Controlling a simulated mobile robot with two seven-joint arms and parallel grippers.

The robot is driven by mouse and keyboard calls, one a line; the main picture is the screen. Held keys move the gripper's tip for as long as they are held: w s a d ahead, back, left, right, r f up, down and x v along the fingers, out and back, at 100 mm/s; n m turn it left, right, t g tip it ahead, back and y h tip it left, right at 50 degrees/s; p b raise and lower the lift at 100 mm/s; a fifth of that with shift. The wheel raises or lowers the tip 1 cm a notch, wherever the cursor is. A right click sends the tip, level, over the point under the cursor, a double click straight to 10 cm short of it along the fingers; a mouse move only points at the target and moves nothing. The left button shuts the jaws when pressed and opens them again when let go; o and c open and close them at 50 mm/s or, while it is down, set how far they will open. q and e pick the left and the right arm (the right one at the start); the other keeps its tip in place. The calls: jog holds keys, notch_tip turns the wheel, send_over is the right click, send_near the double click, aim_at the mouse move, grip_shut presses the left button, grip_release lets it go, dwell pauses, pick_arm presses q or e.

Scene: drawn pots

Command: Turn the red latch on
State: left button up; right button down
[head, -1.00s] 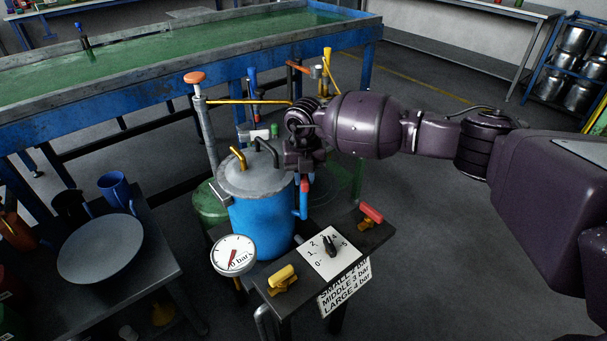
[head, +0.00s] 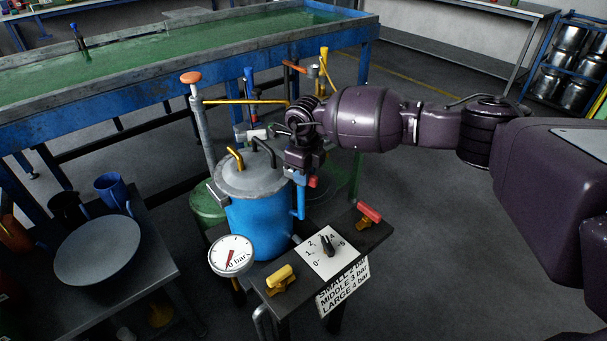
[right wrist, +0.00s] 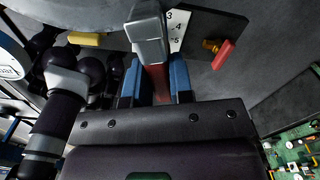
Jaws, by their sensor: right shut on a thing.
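The blue pot (head: 256,226) stands upright behind the small dark panel table, with its grey lid (head: 250,178) on top. My right gripper (head: 308,172) is at the right side of the pot's rim. It is shut on the red latch (head: 313,182), of which only a small end shows in the head view. In the right wrist view the red latch (right wrist: 158,84) lies between the blue finger pads, with a grey metal bracket (right wrist: 148,34) beyond it. The gripper hides most of the latch. My left gripper is not in view.
The panel table carries a red-handled valve (head: 368,212), a yellow-handled valve (head: 280,279) and a numbered dial (head: 328,246). A white gauge (head: 231,254) is at its left. A dark side table (head: 150,270) holds a grey plate (head: 98,251) and mugs. A long water trough (head: 190,60) is behind.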

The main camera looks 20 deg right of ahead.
jog(key=shift+n, duration=1.1)
jog(key=shift+w, duration=0.1)
jog(key=c, duration=1)
grip_release()
notch_tip(320, 180, up, 11)
jog(key=p, duration=0.1)
jog(key=shift+f, duration=0.1)
